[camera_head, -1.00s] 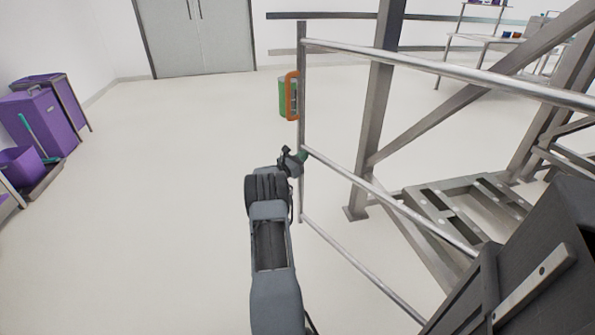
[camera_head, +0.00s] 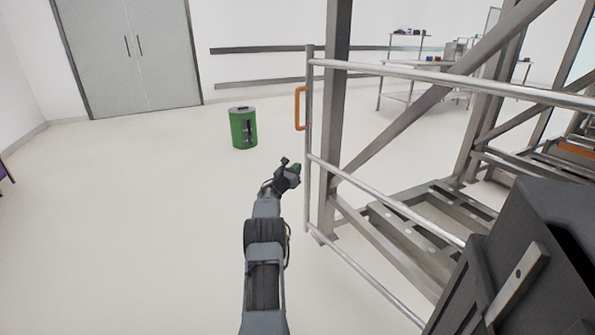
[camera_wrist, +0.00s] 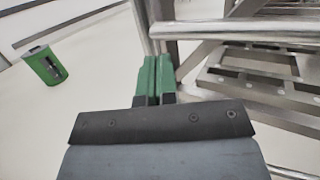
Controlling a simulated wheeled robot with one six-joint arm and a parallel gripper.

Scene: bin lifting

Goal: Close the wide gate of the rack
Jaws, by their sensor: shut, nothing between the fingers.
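The wide gate (camera_head: 395,210) of metal rails stands at the right in the head view. Its end post (camera_head: 309,130) carries an orange handle (camera_head: 299,108) and is close beside the rack's upright (camera_head: 336,90). Any latch there is not clear. My gripper (camera_head: 296,168) is shut and empty, just left of the end post, below the handle, near the middle rail. In the wrist view its green fingers (camera_wrist: 154,78) are together beside the post, with a gate rail (camera_wrist: 245,30) at the right. Contact with the gate cannot be told.
A green bin (camera_head: 243,128) stands on the floor at the left, also in the wrist view (camera_wrist: 44,66). Double grey doors (camera_head: 130,55) are at the back left. The rack's lower frame (camera_head: 430,215) lies beyond the gate.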

